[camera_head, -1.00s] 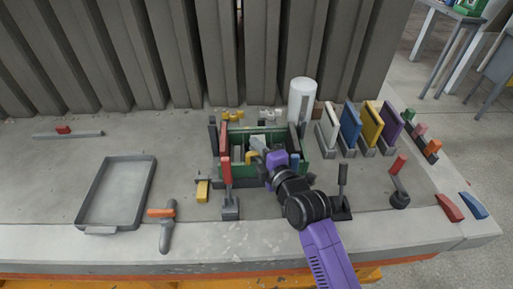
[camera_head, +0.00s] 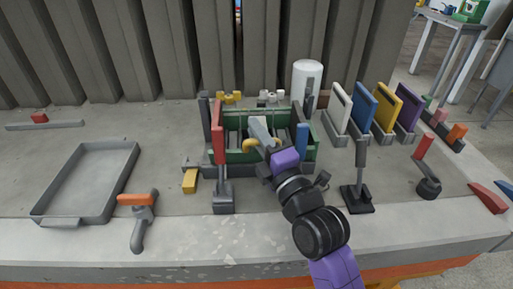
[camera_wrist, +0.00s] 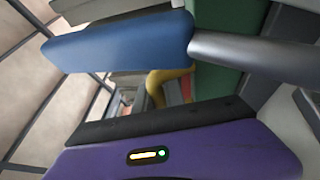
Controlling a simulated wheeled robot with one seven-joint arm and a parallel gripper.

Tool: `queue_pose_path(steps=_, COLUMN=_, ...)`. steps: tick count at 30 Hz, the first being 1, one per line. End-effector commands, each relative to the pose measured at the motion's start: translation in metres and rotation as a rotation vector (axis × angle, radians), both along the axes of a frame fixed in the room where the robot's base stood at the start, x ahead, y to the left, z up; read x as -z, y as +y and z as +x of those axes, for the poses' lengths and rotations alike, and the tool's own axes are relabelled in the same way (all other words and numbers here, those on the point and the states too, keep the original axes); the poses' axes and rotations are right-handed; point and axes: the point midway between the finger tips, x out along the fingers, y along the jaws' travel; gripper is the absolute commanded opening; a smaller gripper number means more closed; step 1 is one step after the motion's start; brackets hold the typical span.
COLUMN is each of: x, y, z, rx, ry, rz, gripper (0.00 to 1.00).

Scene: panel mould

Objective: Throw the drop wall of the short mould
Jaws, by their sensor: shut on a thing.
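The short mould is a green-walled box (camera_head: 236,157) standing open at the middle of the bench. The far ends of the fingers are hidden. A red-handled lever (camera_head: 217,140) stands upright at the mould's front left. A grey lever with a black base (camera_head: 360,180) stands at its front right.
A shallow grey tray (camera_head: 125,185) and an orange-handled tool (camera_head: 140,215) lie to the left. White, blue, yellow and purple panels (camera_head: 385,107) stand in a rack at right. A white cylinder (camera_head: 306,80) stands behind. A red-handled lever (camera_head: 424,160) leans at right.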

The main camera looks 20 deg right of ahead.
Motion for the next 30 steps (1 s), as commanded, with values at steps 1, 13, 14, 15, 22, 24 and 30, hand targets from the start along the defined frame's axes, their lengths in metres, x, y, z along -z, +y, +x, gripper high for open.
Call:
queue_pose_path(steps=1, x=0.011, y=0.001, z=-0.002, rx=0.000, ry=-0.019, rz=-0.007, gripper=0.00)
queue_pose_path(steps=13, x=0.006, y=0.005, z=-0.015, rx=0.000, ry=-0.094, rz=-0.032, gripper=0.00)
queue_pose_path(steps=14, x=0.006, y=0.005, z=-0.016, rx=0.000, ry=-0.095, rz=-0.032, gripper=0.00)
queue_pose_path(steps=15, x=0.005, y=0.005, z=-0.017, rx=0.000, ry=-0.095, rz=-0.031, gripper=0.00)
queue_pose_path(steps=22, x=0.004, y=0.007, z=-0.020, rx=-0.001, ry=-0.096, rz=-0.031, gripper=0.00)
queue_pose_path(steps=24, x=0.003, y=0.007, z=-0.021, rx=-0.001, ry=-0.097, rz=-0.031, gripper=0.00)
queue_pose_path(steps=30, x=0.002, y=0.007, z=-0.022, rx=-0.001, ry=-0.100, rz=-0.031, gripper=0.00)
